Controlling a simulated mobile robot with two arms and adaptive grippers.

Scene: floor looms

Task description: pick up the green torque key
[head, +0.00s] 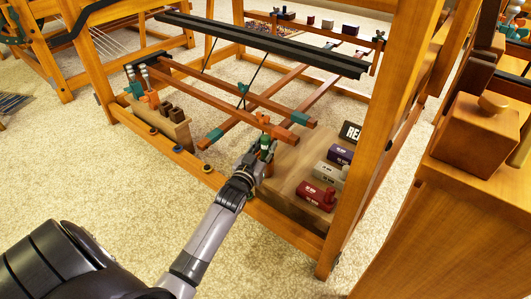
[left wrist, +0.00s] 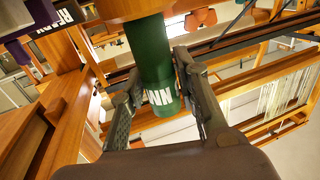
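The green torque key (left wrist: 155,70) is a dark green cylinder with white lettering on its side. In the left wrist view it stands between the two fingers of my left gripper (left wrist: 158,85), one finger on each side, their tips close against it. I cannot tell whether both fingers press on it. In the head view, my left gripper (head: 264,150) is at the loom's lower front, beside the wooden block board, with a bit of the green key (head: 266,142) showing between its fingers. My right gripper is not in view.
A wooden board (head: 288,192) holds red (head: 317,194), pale (head: 329,173) and purple (head: 340,154) labelled blocks, right of my left gripper. Reddish loom bars (head: 225,92) pass just above it. A loom post (head: 365,130) rises at right. Carpet (head: 80,170) is clear at left.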

